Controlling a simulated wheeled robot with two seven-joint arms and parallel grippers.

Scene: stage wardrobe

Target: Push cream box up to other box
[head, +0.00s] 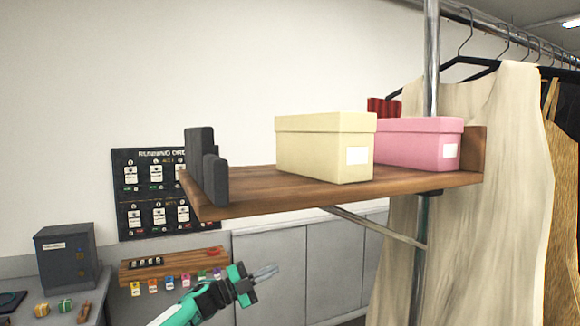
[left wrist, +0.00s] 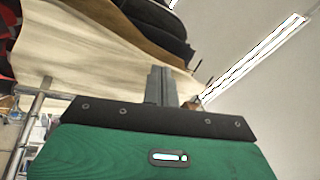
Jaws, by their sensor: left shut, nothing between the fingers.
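The cream box (head: 324,148), lidded and with a white label, stands on the wooden shelf (head: 250,195) near its middle. The pink box (head: 420,142), also lidded and labelled, stands to its right and a little farther back. The cream box partly overlaps it, so I cannot tell exactly how wide the gap is. My left gripper (head: 265,272) is below the shelf's front edge, apart from both boxes. Its fingers are shut and empty. In the left wrist view the closed fingers (left wrist: 160,86) point towards hanging clothes, and no box shows. My right gripper is not in view.
Dark grey bookends (head: 205,165) stand at the shelf's left end. A red striped item (head: 384,108) shows behind the boxes. A metal pole (head: 431,60) rises by the pink box, with hanging garments (head: 480,190) at right. Shelf between bookends and cream box is clear.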

